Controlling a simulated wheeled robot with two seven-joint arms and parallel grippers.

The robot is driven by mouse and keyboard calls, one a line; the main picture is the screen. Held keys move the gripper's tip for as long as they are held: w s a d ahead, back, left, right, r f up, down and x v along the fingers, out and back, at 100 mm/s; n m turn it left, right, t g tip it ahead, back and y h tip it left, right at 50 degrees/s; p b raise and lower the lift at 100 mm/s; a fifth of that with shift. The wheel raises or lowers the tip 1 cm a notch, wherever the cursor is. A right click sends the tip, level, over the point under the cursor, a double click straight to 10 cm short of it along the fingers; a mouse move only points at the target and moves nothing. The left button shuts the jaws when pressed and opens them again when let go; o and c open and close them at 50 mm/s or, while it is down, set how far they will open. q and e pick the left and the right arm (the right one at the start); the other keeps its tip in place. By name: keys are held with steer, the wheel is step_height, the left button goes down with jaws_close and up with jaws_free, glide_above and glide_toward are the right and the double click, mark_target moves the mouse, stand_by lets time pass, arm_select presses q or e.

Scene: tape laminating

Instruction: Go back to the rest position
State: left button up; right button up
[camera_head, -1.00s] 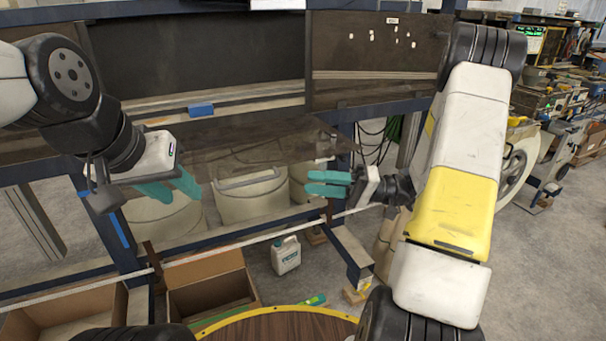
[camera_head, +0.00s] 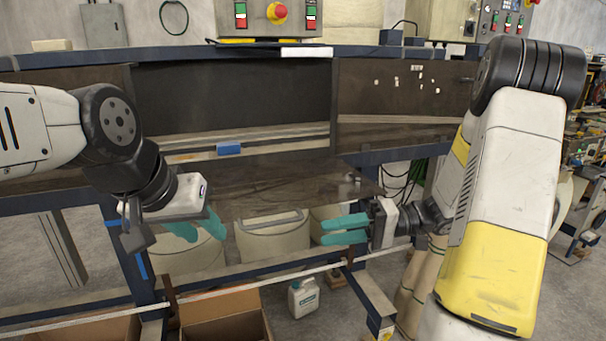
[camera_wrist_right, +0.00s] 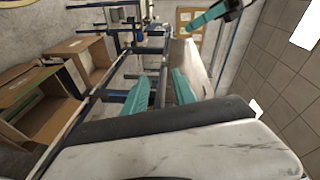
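My left gripper (camera_head: 207,237) is in front of the machine frame at the left, its teal fingers pointing down and right. A gap shows between them and nothing is in them. My right gripper (camera_head: 328,229) is in front of the frame near the middle, its teal fingers pointing left with a gap between them. In the right wrist view my right gripper (camera_wrist_right: 160,92) has its fingers apart and empty. A teal finger of my left gripper (camera_wrist_right: 207,18) shows at the top there.
The blue-framed machine (camera_head: 300,52) spans the view, with a dark sheet (camera_head: 270,185) across its middle. A blue block (camera_head: 229,148) sits on its ledge. Pale drums (camera_head: 272,240) stand beneath. A cardboard box (camera_head: 222,303) and white jug (camera_head: 303,297) are on the floor.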

steer(key=s+r+h, duration=0.2)
steer(key=s+h, duration=0.8)
steer(key=d+r+m+t+h, duration=0.2)
steer(key=d+r+t+h, duration=0.2)
steer(key=r+t, duration=0.2)
steer(key=shift+d+r+m+t+h, duration=0.25)
steer(key=shift+d+m+t+h, duration=0.15)
steer(key=shift+t, duration=0.3)
